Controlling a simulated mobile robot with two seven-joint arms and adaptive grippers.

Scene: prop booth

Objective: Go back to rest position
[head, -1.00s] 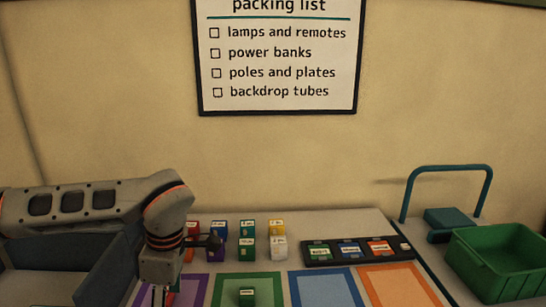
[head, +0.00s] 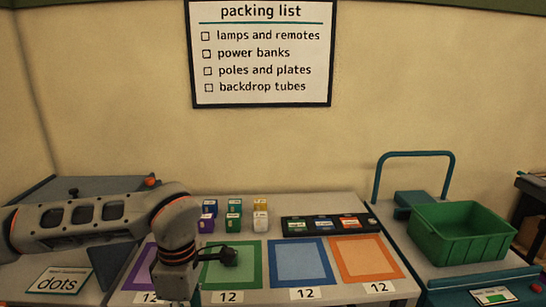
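My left arm comes in from the left and bends down at the wrist over the left part of the table. My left gripper (head: 229,256) shows as a small dark shape over the green-bordered mat (head: 251,284). Its fingers are too small and dark to tell whether they are open or shut, or whether they hold anything. No box shows on the visible part of that mat; the gripper and wrist hide part of it. My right gripper is not in view.
Small labelled boxes (head: 234,222) stand in rows behind the mats. A black tray (head: 294,228) holds three coloured blocks. Blue (head: 300,283) and orange (head: 392,272) mats look empty. A green crate (head: 462,246) sits on a cart at right.

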